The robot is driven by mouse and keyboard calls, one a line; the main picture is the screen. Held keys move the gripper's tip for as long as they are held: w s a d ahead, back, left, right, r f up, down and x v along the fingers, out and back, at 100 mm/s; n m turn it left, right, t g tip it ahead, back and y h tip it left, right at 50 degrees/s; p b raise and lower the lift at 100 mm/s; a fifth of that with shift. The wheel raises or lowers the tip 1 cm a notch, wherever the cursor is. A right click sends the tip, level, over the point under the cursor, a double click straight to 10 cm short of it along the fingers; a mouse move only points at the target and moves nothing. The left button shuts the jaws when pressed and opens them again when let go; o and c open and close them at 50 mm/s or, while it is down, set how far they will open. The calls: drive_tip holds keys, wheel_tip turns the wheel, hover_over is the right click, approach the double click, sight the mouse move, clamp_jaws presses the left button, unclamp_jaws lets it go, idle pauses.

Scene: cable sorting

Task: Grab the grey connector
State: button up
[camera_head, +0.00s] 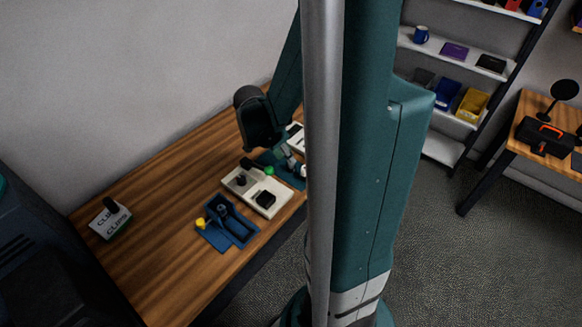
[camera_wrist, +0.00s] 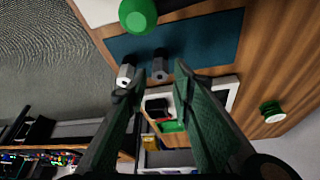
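In the wrist view, a dark grey connector (camera_wrist: 160,66) lies on a blue mat (camera_wrist: 212,35). A lighter, whitish-grey connector (camera_wrist: 125,75) lies just left of it. I cannot tell for certain which of the two is the grey connector named. My gripper (camera_wrist: 161,78) is open, its two green-padded fingers apart. In the picture the dark grey connector appears between the fingertips, and the lighter one just outside the left fingertip. Nothing is seen held, and contact cannot be made out. In the head view my arm and column hide much of this spot; part of the mat (camera_head: 292,180) shows.
A white board (camera_head: 252,203) with a green knob (camera_head: 269,170) and black parts is beside the mat. A blue fixture (camera_head: 233,228) with a yellow knob is nearer. A white tray (camera_head: 297,138) stands behind. A labelled box (camera_head: 110,218) sits far left; the wooden table between is clear.

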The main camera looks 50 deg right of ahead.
drive_tip(key=shift+f, duration=0.15)
drive_tip(key=shift+b+x, duration=0.55)
drive_tip(key=shift+x, duration=1.95)
drive_tip(key=shift+d, duration=0.1)
drive_tip(key=c, duration=0.6)
